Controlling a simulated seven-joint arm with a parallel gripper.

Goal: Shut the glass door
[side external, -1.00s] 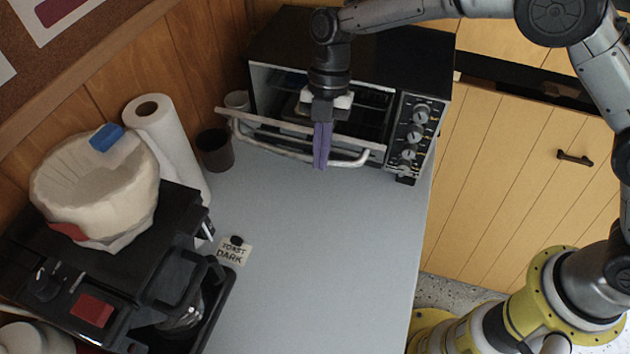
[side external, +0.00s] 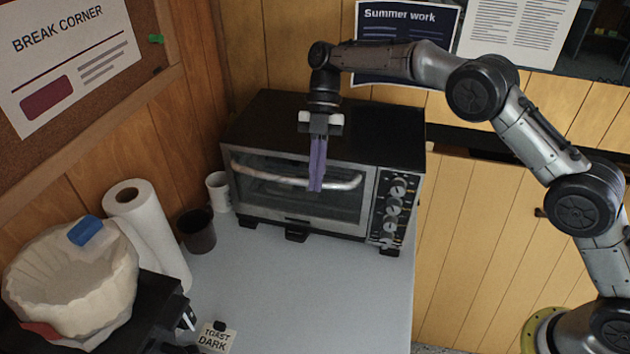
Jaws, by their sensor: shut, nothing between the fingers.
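The toaster oven (side external: 390,135) stands at the back of the counter, black on top with a knob panel at its right. Its glass door (side external: 265,192) is upright and looks flush with the oven's front. The curved silver handle (side external: 345,184) runs along the door's top. My gripper (side external: 316,188) points down in front of the door, its purple fingers together and empty. The fingers overlap the middle of the handle in this view; I cannot tell whether they touch it.
A white mug (side external: 218,192) and a dark cup (side external: 196,232) stand left of the oven, near a paper towel roll (side external: 150,225). Coffee filters (side external: 70,275) sit at the lower left. The grey counter (side external: 300,290) before the oven is clear.

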